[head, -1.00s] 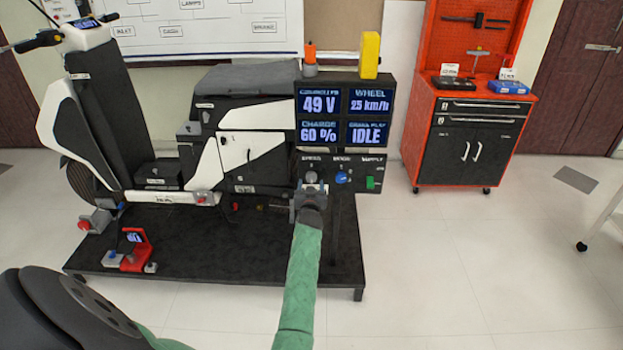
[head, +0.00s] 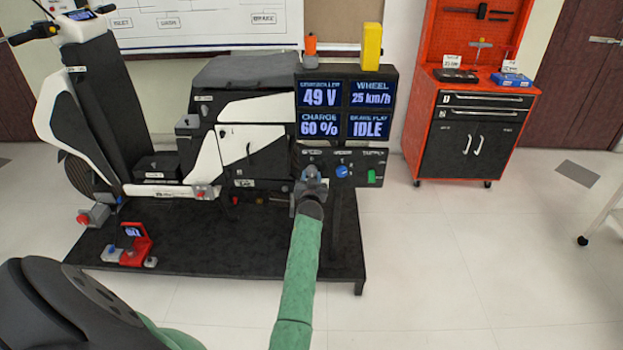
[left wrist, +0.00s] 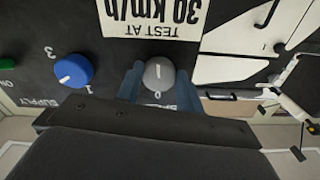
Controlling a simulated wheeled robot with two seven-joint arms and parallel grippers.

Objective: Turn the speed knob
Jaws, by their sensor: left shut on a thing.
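The speed knob (left wrist: 158,73) is a grey round knob with a white line, on the dark panel under the screens. In the left wrist view, which is upside down, a "0" is marked beside it. My left gripper (left wrist: 158,86) is shut on the knob, with a blue-grey finger on each side. In the head view the left gripper (head: 311,180) is at the panel and largely hides the knob. The screens (head: 346,112) read 49 V, 25 km/h, 60 % and IDLE. My right gripper is not in view.
A blue mode knob (head: 342,171) and a green supply switch (head: 371,176) sit right of the speed knob. A sign (left wrist: 150,15) reads "TEST AT 30 km/h". The scooter rig stands on a black platform (head: 200,250). A red tool cabinet (head: 428,130) stands to the right.

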